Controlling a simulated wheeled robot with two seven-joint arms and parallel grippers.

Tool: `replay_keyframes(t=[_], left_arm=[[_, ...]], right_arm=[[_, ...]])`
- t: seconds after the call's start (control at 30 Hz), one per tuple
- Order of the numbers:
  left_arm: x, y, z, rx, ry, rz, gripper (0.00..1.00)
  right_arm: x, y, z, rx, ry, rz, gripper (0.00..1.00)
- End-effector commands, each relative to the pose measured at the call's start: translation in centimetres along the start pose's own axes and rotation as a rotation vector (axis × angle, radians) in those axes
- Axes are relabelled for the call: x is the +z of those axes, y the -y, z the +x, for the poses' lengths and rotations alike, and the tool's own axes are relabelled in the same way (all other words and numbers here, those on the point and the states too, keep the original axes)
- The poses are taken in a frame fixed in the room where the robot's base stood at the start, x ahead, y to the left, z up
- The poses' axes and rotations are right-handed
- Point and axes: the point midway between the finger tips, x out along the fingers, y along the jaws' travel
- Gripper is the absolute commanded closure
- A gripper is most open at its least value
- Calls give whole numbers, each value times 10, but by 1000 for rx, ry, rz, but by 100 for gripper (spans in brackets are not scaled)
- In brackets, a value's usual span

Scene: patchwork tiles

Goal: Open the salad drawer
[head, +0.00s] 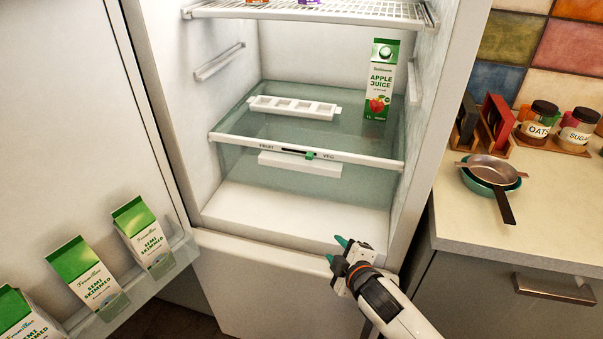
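The salad drawer (353,184) is the translucent greenish box low in the open fridge, with a white handle bar (300,164) on its front. It looks closed, under a glass shelf (345,139) with a white front rim marked FRUIT and VEG and a green slider. My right gripper (336,250) is in front of the fridge, in the picture below and right of the handle, apart from it. Its two teal fingertips are spread, with nothing between them. My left gripper is out of view.
An apple juice carton (380,82) and a white tray (293,107) sit on the glass shelf. The open fridge door (75,120) at left holds several milk cartons. A counter (500,225) with pans (490,170) and jars stands at right.

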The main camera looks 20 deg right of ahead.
Motion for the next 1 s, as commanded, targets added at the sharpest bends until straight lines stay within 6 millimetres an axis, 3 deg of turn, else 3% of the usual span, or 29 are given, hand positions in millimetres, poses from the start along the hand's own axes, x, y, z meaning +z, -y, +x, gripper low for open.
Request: replay_keyframes(t=[0.03,0.2,0.33,0.57,1.0], left_arm=[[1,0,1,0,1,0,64],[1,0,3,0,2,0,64],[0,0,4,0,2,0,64],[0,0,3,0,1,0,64],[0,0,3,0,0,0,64]], right_arm=[[8,18,8,-55,48,-82,60],[38,70,24,-233,196,-357,60],[56,96,28,-336,270,-515,60],[70,109,45,-373,296,-566,60],[99,129,119,-368,293,-562,60]])
